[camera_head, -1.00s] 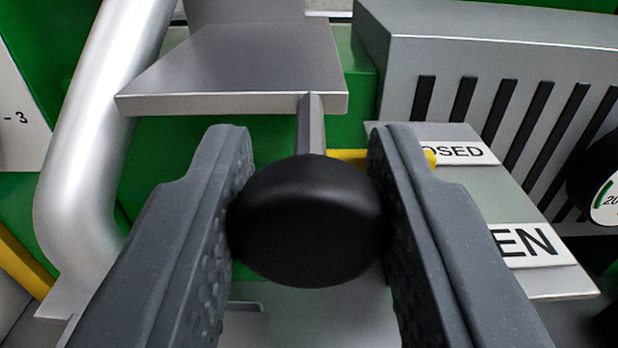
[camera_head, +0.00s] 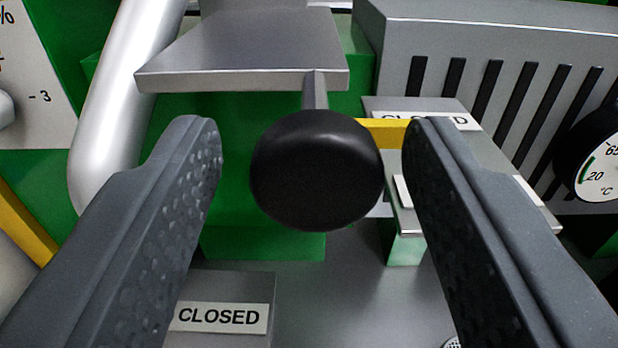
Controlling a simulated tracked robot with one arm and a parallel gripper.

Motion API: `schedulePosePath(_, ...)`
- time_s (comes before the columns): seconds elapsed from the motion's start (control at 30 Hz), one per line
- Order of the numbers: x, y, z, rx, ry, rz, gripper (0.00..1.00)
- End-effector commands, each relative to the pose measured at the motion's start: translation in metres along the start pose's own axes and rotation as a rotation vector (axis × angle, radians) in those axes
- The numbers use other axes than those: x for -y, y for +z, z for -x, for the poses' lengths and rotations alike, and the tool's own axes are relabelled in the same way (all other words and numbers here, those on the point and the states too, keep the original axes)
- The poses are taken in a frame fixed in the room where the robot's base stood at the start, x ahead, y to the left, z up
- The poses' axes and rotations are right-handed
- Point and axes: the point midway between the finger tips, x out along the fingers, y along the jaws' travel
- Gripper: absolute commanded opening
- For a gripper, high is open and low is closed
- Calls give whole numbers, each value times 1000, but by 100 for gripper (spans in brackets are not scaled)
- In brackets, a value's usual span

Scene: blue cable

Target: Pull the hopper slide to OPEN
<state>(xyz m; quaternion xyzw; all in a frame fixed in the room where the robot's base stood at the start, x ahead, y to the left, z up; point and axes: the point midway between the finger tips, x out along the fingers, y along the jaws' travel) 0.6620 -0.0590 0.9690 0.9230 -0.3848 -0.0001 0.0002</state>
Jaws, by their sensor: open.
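The hopper slide is a grey metal plate (camera_head: 250,50) with a short rod ending in a round black knob (camera_head: 317,170). A yellow pointer bar (camera_head: 385,131) runs right from behind the knob, level with the lower edge of the partly hidden CLOSED label (camera_head: 440,119); its tip is hidden behind my right finger. Lower on that label plate (camera_head: 480,140), the other label is mostly covered by the same finger. My gripper (camera_head: 312,128) is open, with one finger on each side of the knob and a clear gap on both sides.
A second CLOSED label (camera_head: 219,317) sits on a grey block below left. A silver pipe (camera_head: 125,110) slants at the left. A slotted grey housing (camera_head: 490,70) and a round dial (camera_head: 597,165) stand at the right. Grey floor shows below the knob.

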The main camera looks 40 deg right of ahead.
Motion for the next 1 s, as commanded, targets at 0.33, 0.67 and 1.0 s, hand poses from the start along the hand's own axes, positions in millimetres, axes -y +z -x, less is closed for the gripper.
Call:
schedulePosePath(0.33,1,0,58,3,-4,1,49)
schedulePosePath(0.67,1,2,109,6,-3,1,49)
schedulePosePath(1.0,0,2,130,3,0,3,49)
